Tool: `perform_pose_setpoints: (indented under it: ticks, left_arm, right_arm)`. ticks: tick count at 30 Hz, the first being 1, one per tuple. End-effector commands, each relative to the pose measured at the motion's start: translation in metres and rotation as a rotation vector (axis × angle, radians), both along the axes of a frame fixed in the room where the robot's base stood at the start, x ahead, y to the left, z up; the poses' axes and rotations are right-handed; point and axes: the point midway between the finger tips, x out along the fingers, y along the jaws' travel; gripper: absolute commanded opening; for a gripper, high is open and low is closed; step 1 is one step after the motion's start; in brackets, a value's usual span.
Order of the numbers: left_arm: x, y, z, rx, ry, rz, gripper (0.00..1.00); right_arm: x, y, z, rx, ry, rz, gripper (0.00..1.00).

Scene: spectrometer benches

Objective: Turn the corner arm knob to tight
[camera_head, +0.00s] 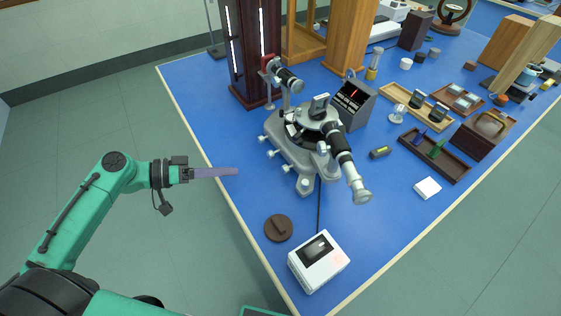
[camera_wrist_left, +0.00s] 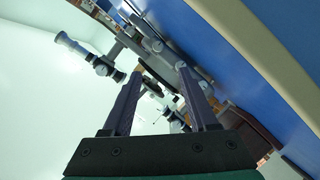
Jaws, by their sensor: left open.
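The spectrometer (camera_head: 304,140) stands on the blue bench, with a grey base, a dark round table and several small pale knobs along its left side, such as this one (camera_head: 270,154). Its telescope arm (camera_head: 342,157) points toward the front right. I cannot tell which knob is the corner arm knob. My left gripper (camera_head: 236,171) is at the bench's left edge, left of the spectrometer and apart from it. In the left wrist view its two fingers (camera_wrist_left: 166,82) are spread and empty, with the spectrometer (camera_wrist_left: 160,50) beyond them. My right gripper is not in view.
A dark round disc (camera_head: 278,228) and a white box with a screen (camera_head: 318,262) lie at the bench's front. A tall dark cabinet (camera_head: 236,60) stands behind. Floor left of the bench is free.

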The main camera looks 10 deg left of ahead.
Motion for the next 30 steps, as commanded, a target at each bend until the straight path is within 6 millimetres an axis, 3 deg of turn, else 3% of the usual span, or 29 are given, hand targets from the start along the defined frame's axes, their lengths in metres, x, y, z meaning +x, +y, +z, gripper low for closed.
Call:
perform_pose_setpoints:
  ticks: [7, 16, 21, 28, 30]
  left_arm:
    - [0.024, -0.041, -0.01, -0.003, -0.001, 0.002, 0.59]
    - [0.059, -0.104, -0.03, -0.005, 0.001, 0.006, 0.59]
    - [0.066, -0.118, -0.037, 0.0, 0.003, 0.006, 0.59]
    - [0.067, -0.119, -0.039, 0.0, 0.003, 0.006, 0.59]
    - [0.067, -0.119, -0.039, 0.0, 0.003, 0.006, 0.32]
  right_arm:
    - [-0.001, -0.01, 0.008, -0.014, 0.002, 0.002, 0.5]
    - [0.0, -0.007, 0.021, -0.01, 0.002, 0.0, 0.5]
    - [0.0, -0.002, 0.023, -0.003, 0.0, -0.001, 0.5]
    - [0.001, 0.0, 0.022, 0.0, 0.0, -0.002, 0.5]
    - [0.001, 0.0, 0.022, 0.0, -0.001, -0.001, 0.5]
